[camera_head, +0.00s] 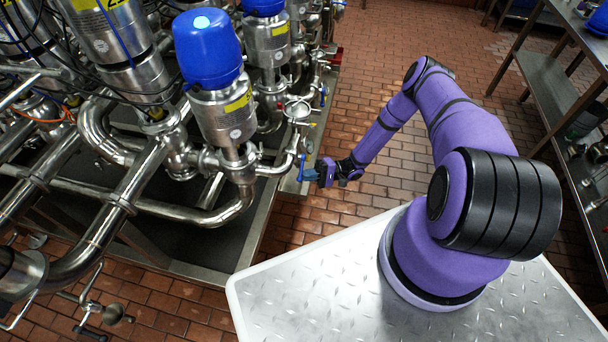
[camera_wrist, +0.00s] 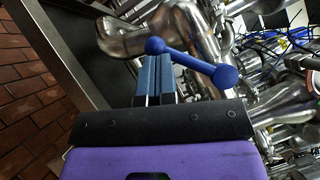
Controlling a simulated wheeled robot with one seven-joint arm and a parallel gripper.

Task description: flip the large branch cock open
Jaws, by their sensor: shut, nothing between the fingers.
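The branch cock's blue lever (camera_wrist: 190,62) has a round knob at each end and runs slantwise across the wrist view, just beyond my fingertips. It shows small in the head view (camera_head: 302,164), at the right side of the steel pipework. My gripper (camera_wrist: 156,62) is shut and empty, its two blue fingers side by side. Its tips are close to the lever's left knob; I cannot tell whether they touch. In the head view my gripper (camera_head: 309,175) is just below and beside the lever. The cock's body is not clearly visible.
Bent steel pipes (camera_wrist: 185,35) lie close behind the lever. A blue-capped valve actuator (camera_head: 210,55) stands left of my gripper, with more valves and pipes around it. The brick floor (camera_head: 355,120) is clear to the right. A steel bench (camera_head: 550,85) stands at far right.

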